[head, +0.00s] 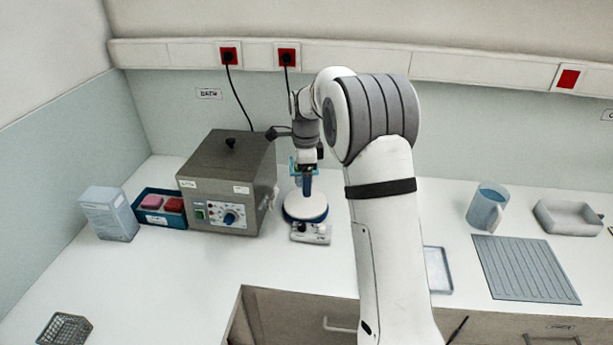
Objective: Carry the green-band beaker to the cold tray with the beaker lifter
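My gripper (308,166) points down above a small round-topped device at the back of the bench, right of the grey metal box. A blue tool-like piece (307,185) shows at and below the fingers; it may be the beaker lifter, but it is too small to be sure. I cannot tell whether the fingers are closed on it. I cannot make out a green-band beaker. A shallow pale-blue tray (438,270) is partly hidden behind my arm; I cannot tell whether it is the cold tray.
The round device (306,208) has a white top and blue rim. The grey box (227,185) with a dial stands left of it. A blue bin (158,219) holds pink and red items. At right are a jug (487,207), a ribbed mat (525,268) and a grey tray (568,219).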

